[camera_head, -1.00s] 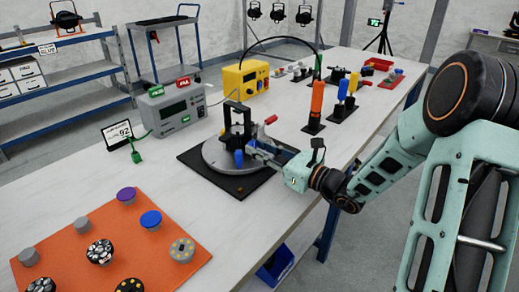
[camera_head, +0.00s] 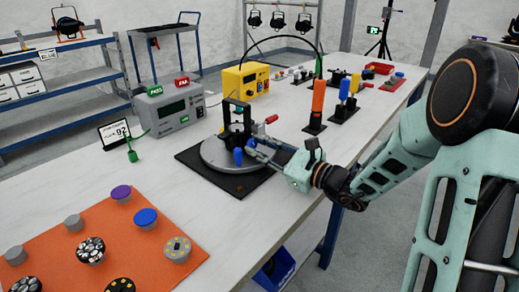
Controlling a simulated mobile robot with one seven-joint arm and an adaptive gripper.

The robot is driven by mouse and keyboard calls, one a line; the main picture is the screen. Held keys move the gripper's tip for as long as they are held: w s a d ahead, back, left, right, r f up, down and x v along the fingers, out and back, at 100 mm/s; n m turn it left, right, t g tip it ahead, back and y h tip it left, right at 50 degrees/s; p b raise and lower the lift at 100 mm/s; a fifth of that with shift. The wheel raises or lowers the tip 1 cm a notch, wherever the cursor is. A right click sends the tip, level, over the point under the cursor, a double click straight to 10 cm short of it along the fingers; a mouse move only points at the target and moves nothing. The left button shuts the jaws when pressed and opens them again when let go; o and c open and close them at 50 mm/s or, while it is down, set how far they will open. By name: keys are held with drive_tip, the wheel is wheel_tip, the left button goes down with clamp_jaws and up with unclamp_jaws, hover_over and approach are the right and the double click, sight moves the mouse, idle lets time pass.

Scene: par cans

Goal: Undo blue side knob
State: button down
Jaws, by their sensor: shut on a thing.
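A black upright fixture (camera_head: 235,117) stands on a round grey turntable (camera_head: 215,158) over a black square base. The blue side knob (camera_head: 238,156) shows low on the near side of the fixture. A second small patch of blue (camera_head: 252,143) shows just above my fingers. My gripper (camera_head: 249,150) reaches in from the right, with its fingertips at the knob. It is shut on the blue side knob, and the fingers partly hide the contact. A red-handled clamp (camera_head: 271,119) sticks out to the right of the fixture.
An orange mat (camera_head: 60,245) with several round parts lies at the front left. A grey tester (camera_head: 172,108) and yellow power box (camera_head: 245,80) stand behind the turntable. Orange (camera_head: 317,101) and blue-handled tools stand upright to the right, near my arm.

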drive_tip(key=c, duration=1.7)
unclamp_jaws()
drive_tip(key=shift+o, duration=0.2)
drive_tip(key=v, duration=1.2)
